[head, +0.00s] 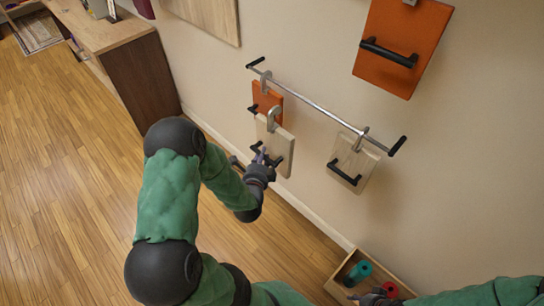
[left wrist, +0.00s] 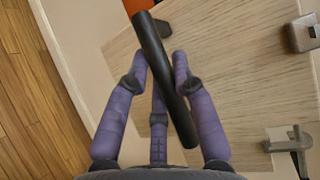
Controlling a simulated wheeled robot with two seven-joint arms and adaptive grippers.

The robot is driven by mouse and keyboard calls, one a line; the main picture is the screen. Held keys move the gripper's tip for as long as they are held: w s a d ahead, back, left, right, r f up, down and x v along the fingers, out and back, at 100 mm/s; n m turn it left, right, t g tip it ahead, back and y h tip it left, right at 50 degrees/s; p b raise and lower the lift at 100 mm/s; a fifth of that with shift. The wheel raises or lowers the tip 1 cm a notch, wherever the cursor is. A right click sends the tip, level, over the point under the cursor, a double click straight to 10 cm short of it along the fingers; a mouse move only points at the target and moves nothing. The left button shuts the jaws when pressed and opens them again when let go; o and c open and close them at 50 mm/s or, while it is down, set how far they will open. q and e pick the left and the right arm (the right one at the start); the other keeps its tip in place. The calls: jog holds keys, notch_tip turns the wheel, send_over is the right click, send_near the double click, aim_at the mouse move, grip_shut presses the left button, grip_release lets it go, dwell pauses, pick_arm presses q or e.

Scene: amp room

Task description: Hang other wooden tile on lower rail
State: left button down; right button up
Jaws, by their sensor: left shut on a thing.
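My left gripper (head: 262,158) is shut on the black handle of a pale wooden tile (head: 283,146). In the left wrist view, its purple fingers (left wrist: 158,70) close around the black handle (left wrist: 150,35). The tile's grey hook (head: 272,115) shows below the lower rail (head: 315,104) in the head view, apart from it in the picture. Another wooden tile (head: 365,172) hangs by its hook at the rail's right end. A small orange tile (head: 262,96) hangs near the left end, partly hidden behind the held tile. My right gripper (head: 375,298) is partly visible at the bottom.
A larger orange tile (head: 430,35) hangs above right on the wall. A wooden box (head: 340,275) with teal and red cylinders stands on the floor by the wall. A wooden cabinet (head: 145,80) stands at upper left. Between the hung tiles, the rail is clear.

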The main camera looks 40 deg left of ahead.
aim_at(272, 152)
pick_arm(q)
jog(key=shift+a+f, duration=0.15)
jog(key=shift+f, duration=0.25)
jog(key=shift+w+d, duration=0.15)
jog(key=shift+w, duration=1.35)
jog(key=shift+w+d, duration=0.1)
jog(key=shift+w, duration=1.35)
jog(key=w+f+b, duration=0.2)
jog(key=w+b, duration=0.2)
jog(key=w, duration=0.6)
jog(key=shift+d+f, duration=0.35)
jog(key=shift+d, duration=0.05)
